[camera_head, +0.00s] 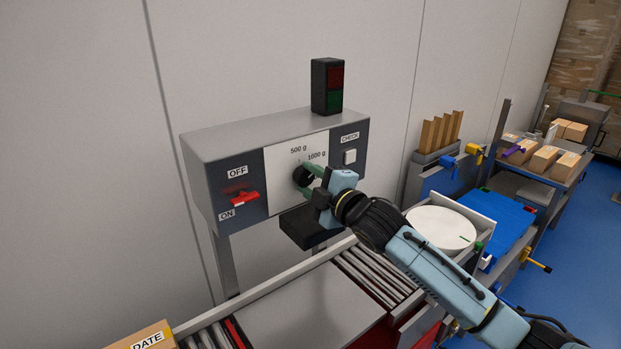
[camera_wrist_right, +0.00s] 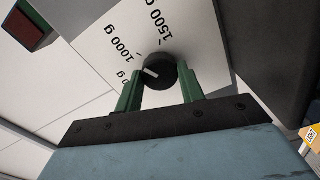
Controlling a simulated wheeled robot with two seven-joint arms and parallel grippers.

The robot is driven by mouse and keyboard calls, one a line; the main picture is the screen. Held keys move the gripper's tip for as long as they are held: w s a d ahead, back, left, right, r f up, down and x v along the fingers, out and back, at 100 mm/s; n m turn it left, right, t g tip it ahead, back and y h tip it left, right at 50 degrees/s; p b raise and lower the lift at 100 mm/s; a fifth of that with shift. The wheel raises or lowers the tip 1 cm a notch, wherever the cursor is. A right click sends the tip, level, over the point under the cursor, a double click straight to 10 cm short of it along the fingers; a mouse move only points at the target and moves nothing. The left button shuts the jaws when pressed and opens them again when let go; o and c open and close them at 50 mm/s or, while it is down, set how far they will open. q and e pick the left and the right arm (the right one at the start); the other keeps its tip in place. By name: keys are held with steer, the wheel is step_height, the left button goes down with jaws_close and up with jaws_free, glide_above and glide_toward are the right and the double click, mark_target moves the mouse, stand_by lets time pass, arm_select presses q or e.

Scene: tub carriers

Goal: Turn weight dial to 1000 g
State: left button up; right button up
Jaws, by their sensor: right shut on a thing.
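The weight dial (camera_wrist_right: 161,73) is a round black knob on the white panel (camera_wrist_right: 102,25) of the grey control box (camera_head: 235,139). My right gripper (camera_head: 310,181) is at the dial in the head view and hides most of it. In the wrist view its green fingers (camera_wrist_right: 160,90) are shut on the dial, one on each side. The dial's white pointer mark faces left, appearing to lie between the 500 g and 1000 g labels. The 1500 g label is also visible there. My left gripper is not in view.
A red ON/OFF switch (camera_head: 242,198) is left of the panel and a white CHECK button (camera_head: 350,157) right of it. A red-green lamp (camera_head: 327,86) stands on the box. A roller conveyor (camera_head: 372,277) runs below. A white round plate (camera_head: 441,228) is at right.

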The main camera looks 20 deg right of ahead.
stand_by(0.5)
steer(key=o, duration=1)
steer(key=shift+c, duration=0.2)
steer(key=b+v, duration=0.2)
steer(key=v, duration=1.1)
steer(key=shift+s, duration=0.2)
